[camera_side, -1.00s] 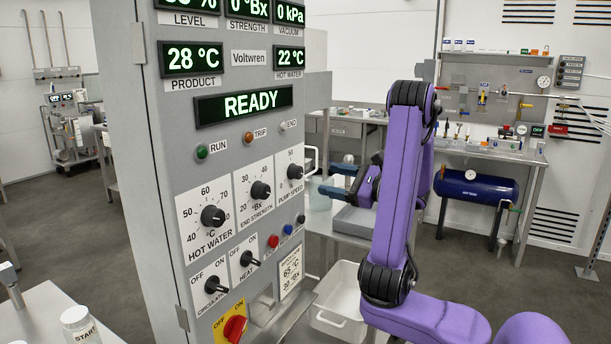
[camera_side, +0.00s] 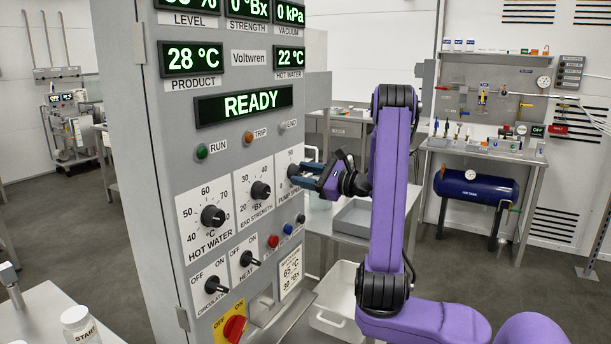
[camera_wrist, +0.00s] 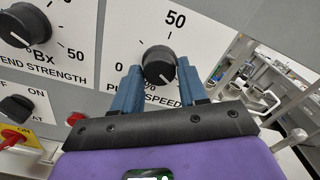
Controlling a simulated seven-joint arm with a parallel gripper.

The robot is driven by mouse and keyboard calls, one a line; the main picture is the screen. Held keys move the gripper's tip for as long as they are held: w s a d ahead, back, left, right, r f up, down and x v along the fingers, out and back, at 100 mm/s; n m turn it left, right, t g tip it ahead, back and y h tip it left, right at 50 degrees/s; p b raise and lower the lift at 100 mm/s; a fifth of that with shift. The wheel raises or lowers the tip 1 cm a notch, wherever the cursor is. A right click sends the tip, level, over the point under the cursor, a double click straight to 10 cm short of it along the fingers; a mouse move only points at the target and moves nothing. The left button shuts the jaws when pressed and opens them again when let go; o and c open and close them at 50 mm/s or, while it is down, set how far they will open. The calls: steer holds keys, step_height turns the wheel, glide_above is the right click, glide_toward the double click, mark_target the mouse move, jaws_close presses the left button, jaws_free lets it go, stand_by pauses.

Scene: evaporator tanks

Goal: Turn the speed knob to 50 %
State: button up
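The pump speed knob (camera_wrist: 159,66) is black and round, on a white scale plate marked 0 and 50 on the control panel. In the wrist view my gripper (camera_wrist: 161,84) has its two blue fingers apart, one on each side of the knob's lower part. I cannot tell whether they touch it. The white line on the knob points down and right, towards the partly hidden lower right of the scale.
The end strength knob (camera_side: 261,191) and hot water knob (camera_side: 213,216) are to the left on the same panel (camera_side: 170,130). Below are small red, blue and black buttons (camera_side: 288,229) and two more black knobs. A white bin (camera_side: 340,300) stands low beside the panel.

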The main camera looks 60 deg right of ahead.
steer(key=c, duration=0.4)
steer(key=shift+c, duration=0.2)
steer(key=n, duration=1.1)
steer(key=shift+r+n, duration=0.1)
steer(key=shift+n, duration=0.3)
steer(key=n, duration=1.1)
steer(key=shift+r+n, duration=0.1)
steer(key=shift+n, duration=0.3)
